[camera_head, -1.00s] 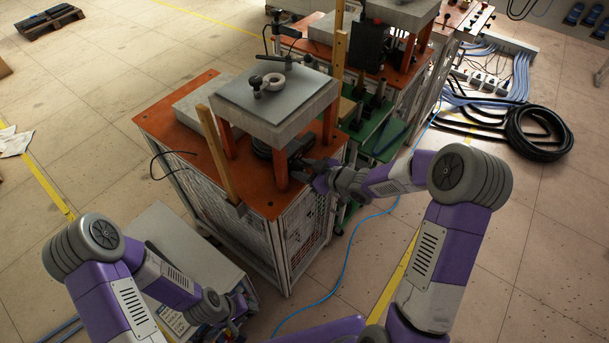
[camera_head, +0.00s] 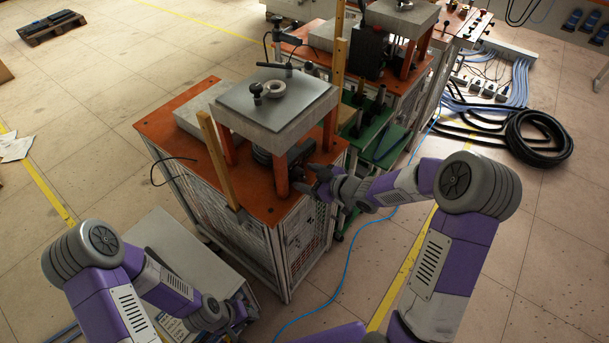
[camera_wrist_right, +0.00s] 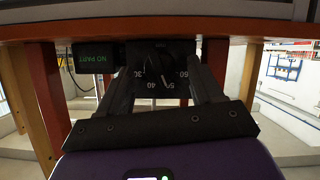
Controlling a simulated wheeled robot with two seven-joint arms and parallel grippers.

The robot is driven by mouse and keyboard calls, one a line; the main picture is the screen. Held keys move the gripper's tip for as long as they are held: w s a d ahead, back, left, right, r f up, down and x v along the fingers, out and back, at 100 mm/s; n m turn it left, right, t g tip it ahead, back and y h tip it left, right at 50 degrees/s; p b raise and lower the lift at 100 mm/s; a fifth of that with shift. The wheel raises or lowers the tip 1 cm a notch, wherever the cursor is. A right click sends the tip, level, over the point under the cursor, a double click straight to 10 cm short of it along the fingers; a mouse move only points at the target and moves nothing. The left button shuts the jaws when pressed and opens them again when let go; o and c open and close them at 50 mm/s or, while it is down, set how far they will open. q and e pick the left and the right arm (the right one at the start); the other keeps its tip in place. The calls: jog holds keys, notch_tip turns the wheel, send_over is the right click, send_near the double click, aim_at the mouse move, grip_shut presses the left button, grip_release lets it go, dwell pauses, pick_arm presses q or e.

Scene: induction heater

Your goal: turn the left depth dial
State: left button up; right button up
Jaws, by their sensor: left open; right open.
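The picture there appears upside down. My right gripper (camera_wrist_right: 162,80) is open, with one finger on each side of the dial in that view. I cannot tell whether they touch it. In the head view my right gripper (camera_head: 307,180) is at the front right of the orange-topped machine (camera_head: 172,135), by an orange leg. The dial is not clear there. My left gripper (camera_head: 240,308) is low at the left, over a grey cabinet.
A green "NO PART" display (camera_wrist_right: 95,57) sits beside the dial. A heavy grey plate (camera_head: 282,103) on orange legs stands above the machine top, with a wooden post (camera_head: 218,160) in front. A blue cable (camera_head: 335,278) lies on the floor. The floor at front right is clear.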

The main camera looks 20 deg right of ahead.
jog(key=p+v, duration=0.1)
jog(key=v, duration=0.5)
dwell(0.3)
